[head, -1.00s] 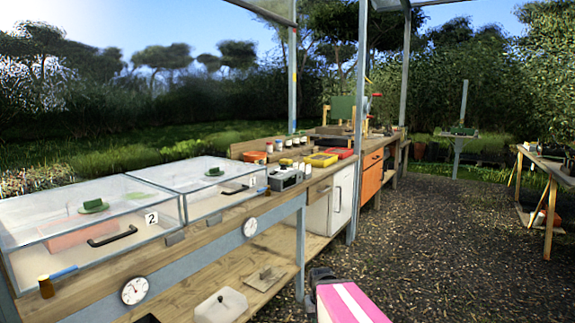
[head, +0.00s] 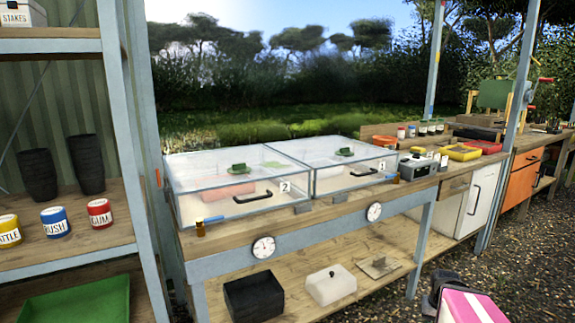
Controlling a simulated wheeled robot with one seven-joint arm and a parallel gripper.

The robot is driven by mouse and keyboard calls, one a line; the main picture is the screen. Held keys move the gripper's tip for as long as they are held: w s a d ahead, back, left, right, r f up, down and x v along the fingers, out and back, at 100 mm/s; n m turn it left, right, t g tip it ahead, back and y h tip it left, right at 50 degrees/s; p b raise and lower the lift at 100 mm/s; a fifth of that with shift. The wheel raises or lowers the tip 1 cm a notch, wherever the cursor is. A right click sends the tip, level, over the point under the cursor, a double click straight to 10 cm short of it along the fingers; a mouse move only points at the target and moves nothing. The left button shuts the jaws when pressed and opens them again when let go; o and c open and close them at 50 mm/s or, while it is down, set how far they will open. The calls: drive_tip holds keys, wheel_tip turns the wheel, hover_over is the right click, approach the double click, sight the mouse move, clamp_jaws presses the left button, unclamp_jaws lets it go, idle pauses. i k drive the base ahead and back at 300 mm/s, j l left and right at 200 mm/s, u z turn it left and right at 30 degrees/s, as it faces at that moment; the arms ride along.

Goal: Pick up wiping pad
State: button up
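I cannot pick out the wiping pad for certain. A small green block (head: 238,168) sits on the glass lid of the case marked 2, and a similar green block (head: 344,151) sits on the lid of the case marked 1. They are too small to tell what they are. A pink, white-striped part of my arm shows at the bottom right, with a dark end, possibly my gripper (head: 436,287), beside it. Its fingers cannot be made out. It is in front of the bench, well apart from the green blocks.
Case 2 (head: 185,206) and case 1 (head: 318,186) stand on the wooden bench. A black bin (head: 253,297), a white box (head: 331,285) and a trowel-like tool (head: 379,266) are on its lower shelf. A shelf rack (head: 135,170) with tins stands left. Gravel ground at right is open.

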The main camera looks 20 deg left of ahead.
sight(422, 151)
drive_tip(key=l+u, duration=0.1)
drive_tip(key=u, duration=0.35)
drive_tip(key=i+l+u, duration=0.2)
drive_tip(key=l, duration=0.2)
drive_tip(key=i+l+u, duration=0.2)
drive_tip(key=l, duration=0.25)
drive_tip(key=l+u, duration=0.2)
drive_tip(key=l, duration=0.2)
